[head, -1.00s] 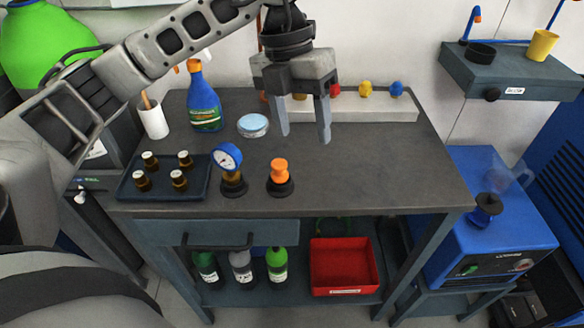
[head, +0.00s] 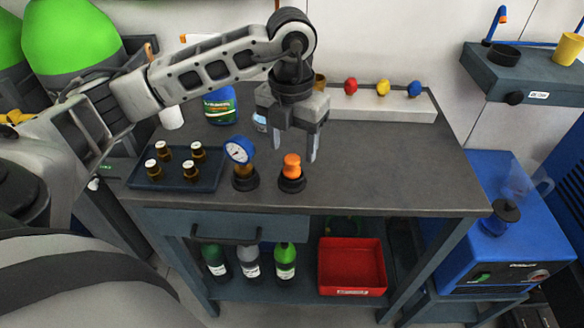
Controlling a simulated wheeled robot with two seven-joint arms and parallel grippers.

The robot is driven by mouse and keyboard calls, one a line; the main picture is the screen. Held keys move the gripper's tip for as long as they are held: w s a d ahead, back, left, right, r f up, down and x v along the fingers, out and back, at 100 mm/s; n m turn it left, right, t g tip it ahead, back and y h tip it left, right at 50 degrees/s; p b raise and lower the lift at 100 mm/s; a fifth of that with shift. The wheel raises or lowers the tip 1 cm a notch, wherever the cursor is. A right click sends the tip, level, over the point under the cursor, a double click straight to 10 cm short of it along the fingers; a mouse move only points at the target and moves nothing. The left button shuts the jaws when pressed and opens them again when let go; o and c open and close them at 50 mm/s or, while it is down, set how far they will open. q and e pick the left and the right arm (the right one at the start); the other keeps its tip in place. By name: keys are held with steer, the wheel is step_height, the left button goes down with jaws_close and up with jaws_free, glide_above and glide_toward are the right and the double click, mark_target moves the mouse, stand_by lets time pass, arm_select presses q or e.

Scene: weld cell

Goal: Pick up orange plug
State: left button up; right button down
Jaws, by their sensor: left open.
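The orange plug (head: 292,164) stands upright in a dark round base (head: 291,182) near the front edge of the grey workbench (head: 390,175). My left gripper (head: 295,148) is open and points down. It is just behind and above the plug in the head view, with its fingertips near the plug's top. Nothing shows between its fingers. I cannot tell whether a finger touches the plug. My right gripper is not in view.
A blue-rimmed gauge (head: 239,151) stands close left of the plug. A dark tray (head: 190,180) holds several small brown bottles. A light rail (head: 385,106) with coloured knobs lies at the back. The bench's right part is clear.

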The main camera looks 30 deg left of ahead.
mark_target(292, 158)
arm_select(q)
step_height(292, 158, down, 4)
steer(key=shift+f+p, duration=0.2)
steer(key=shift+p, duration=0.1)
steer(key=c, duration=1.1)
steer(key=shift+o, duration=0.2)
steer(key=shift+r, duration=0.15)
